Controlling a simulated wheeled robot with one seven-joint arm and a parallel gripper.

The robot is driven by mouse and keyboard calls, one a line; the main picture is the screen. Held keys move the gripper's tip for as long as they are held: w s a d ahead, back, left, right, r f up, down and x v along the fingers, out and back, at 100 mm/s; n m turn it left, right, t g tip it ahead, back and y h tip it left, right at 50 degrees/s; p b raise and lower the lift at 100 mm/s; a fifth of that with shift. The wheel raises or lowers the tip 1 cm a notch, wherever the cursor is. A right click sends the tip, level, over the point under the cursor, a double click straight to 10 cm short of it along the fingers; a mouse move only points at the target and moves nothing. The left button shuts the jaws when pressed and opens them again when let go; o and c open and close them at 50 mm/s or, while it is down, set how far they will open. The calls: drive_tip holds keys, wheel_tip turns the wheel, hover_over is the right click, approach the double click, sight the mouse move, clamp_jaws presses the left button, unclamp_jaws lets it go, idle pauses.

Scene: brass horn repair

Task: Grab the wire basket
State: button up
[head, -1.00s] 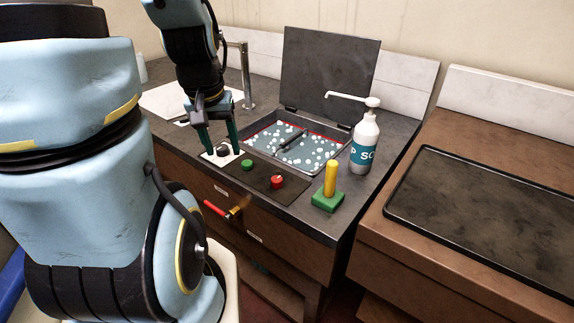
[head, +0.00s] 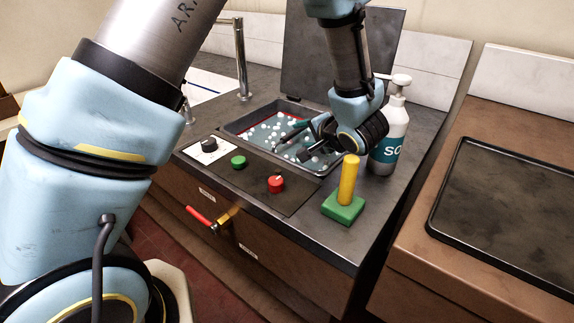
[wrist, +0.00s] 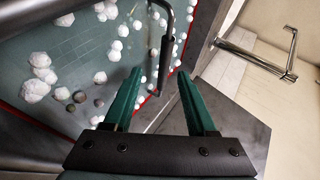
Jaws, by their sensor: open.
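The sink-like tank (head: 232,130) holds blue-green liquid with white foam clumps. In the wrist view a thin metal handle with a dark grip (wrist: 167,58), apparently the wire basket's, rises over the liquid. The basket's mesh body cannot be made out under the foam. My gripper (wrist: 159,72) is open, its two green fingers apart, with the dark grip showing between and beyond the fingertips. Contact cannot be told. In the head view my gripper (head: 284,142) reaches low over the tank from the right and partly hides the handle.
A soap pump bottle (head: 388,140) stands close behind my wrist. A green block with a yellow post (head: 349,180) stands at the front right. A raised lid (head: 300,60) stands behind the tank. Red knob (head: 276,184), green button (head: 239,161) and tap (head: 241,60) are nearby.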

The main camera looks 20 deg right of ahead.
sight(294, 134)
drive_tip(key=x, duration=0.2)
drive_tip(key=p+x, duration=0.1)
drive_tip(key=x, duration=0.3)
drive_tip(key=shift+w+a+r, duration=0.1)
drive_tip(key=shift+w, duration=0.45)
drive_tip(key=shift+c, duration=0.4)
clamp_jaws()
idle(0.5)
